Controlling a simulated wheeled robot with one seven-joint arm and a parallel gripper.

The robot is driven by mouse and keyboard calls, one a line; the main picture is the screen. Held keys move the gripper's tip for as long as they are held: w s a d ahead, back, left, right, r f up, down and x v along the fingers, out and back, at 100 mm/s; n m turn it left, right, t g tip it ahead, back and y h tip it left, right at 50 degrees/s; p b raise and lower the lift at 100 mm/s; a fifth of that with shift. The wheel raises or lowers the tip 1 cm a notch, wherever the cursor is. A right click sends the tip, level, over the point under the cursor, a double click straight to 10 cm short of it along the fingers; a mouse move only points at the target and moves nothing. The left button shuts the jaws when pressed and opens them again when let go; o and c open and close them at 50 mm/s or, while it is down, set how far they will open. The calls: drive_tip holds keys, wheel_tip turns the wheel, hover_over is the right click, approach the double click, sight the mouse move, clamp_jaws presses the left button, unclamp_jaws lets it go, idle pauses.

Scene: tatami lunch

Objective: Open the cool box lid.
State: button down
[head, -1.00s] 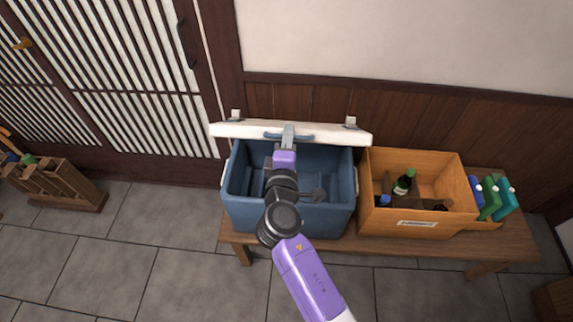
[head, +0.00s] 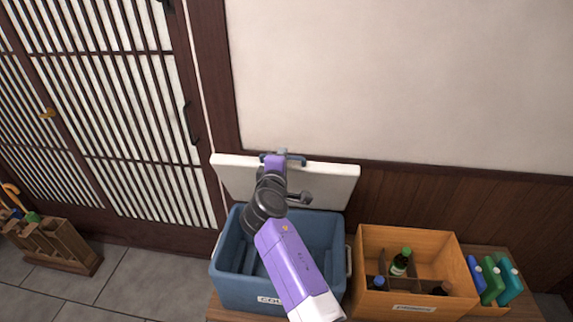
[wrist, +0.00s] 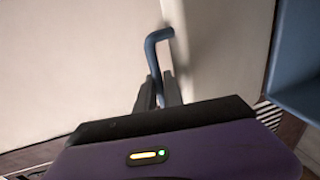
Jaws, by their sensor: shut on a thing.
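The blue cool box (head: 235,285) stands on a low wooden bench, with its inside showing. Its white lid (head: 330,183) is raised, tilted up at the back of the box near the wall. My gripper (head: 282,156) is at the lid's top edge, shut on the blue lid handle (head: 298,160). In the wrist view the bent blue handle (wrist: 153,47) runs down between my dark fingertips (wrist: 158,92), beside the pale lid (wrist: 213,50). My arm covers part of the lid and of the box's inside.
A wooden crate (head: 365,245) with bottles stands right of the box on the bench (head: 480,255). Blue and green flat containers (head: 492,280) sit at its right. A slatted door (head: 100,120) and a wooden umbrella rack (head: 60,240) are at the left. A wall rises close behind the lid.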

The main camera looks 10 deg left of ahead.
drive_tip(key=shift+w+r, duration=0.1)
drive_tip(key=shift+w, duration=0.05)
drive_tip(key=c, duration=1.7)
unclamp_jaws()
drive_tip(key=shift+c, duration=0.2)
drive_tip(key=s+r, duration=0.1)
drive_tip(key=s, duration=0.6)
drive_tip(key=shift+s+a+r, duration=0.15)
drive_tip(key=shift+s+r, duration=0.1)
drive_tip(key=shift+s, duration=0.1)
